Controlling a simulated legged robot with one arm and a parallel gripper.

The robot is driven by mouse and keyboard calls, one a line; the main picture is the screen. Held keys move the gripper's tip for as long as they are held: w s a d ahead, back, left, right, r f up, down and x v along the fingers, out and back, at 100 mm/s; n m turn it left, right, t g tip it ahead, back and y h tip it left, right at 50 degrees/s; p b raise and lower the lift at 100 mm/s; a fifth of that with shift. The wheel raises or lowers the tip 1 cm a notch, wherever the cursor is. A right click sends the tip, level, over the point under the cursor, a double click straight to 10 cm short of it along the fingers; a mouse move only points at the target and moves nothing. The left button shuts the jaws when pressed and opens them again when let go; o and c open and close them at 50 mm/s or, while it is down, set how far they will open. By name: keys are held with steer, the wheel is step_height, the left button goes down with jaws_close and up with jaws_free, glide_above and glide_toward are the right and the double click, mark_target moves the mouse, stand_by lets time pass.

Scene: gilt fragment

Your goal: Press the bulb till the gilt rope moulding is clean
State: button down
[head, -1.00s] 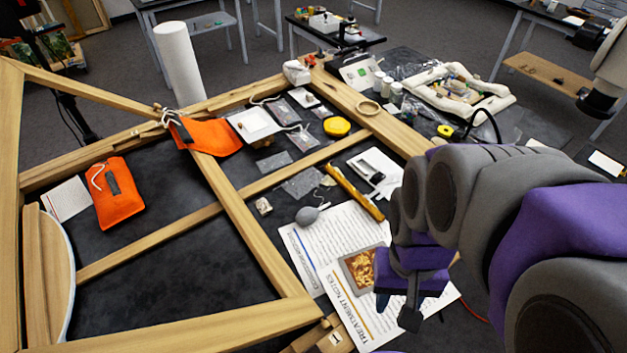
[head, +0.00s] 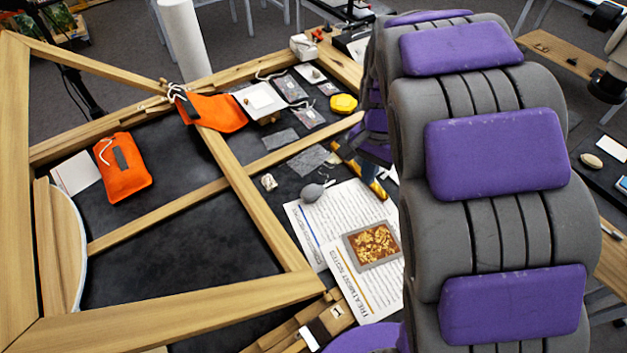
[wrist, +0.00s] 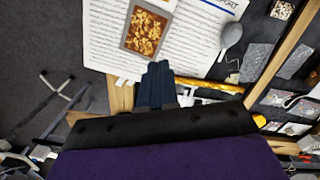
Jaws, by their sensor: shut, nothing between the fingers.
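The grey rubber bulb (head: 312,192) lies at the upper left edge of the printed sheets, and it also shows in the wrist view (wrist: 232,35). The gilt fragment (head: 373,246), gold ornament on brown in a grey border, lies flat on the sheets; it also shows in the wrist view (wrist: 146,32). My gripper (wrist: 156,82) is shut and empty in the wrist view, its fingertips pointing at the sheets' edge just below the fragment. The bulb is off to their right, apart from them. In the head view my arm hides most of the gripper.
Wooden stretcher bars (head: 245,200) cross the dark table. Orange pouches (head: 124,167) lie at left. My arm blocks the table's right side.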

steer(key=w+a+f+m, duration=0.1)
steer(key=w+a+f, duration=0.1)
steer(key=w, duration=0.3)
steer(key=w+a+f+m, duration=0.1)
steer(key=w+a+f, duration=0.15)
steer(key=w, duration=0.25)
steer(key=m+y+p, duration=0.1)
steer(key=m, duration=0.1)
glide_above(312, 188)
steer(key=w+d, duration=0.1)
steer(key=d, duration=0.1)
step_height(312, 188, down, 7)
steer(key=shift+d+r, duration=0.15)
steer(key=f, duration=0.4)
steer(key=a+f, duration=0.1)
steer(key=f, duration=0.4)
steer(key=f+b, duration=0.1)
steer(key=f, duration=0.3)
steer(key=shift+s+a+f, duration=0.35)
steer(key=shift+a+f, duration=0.05)
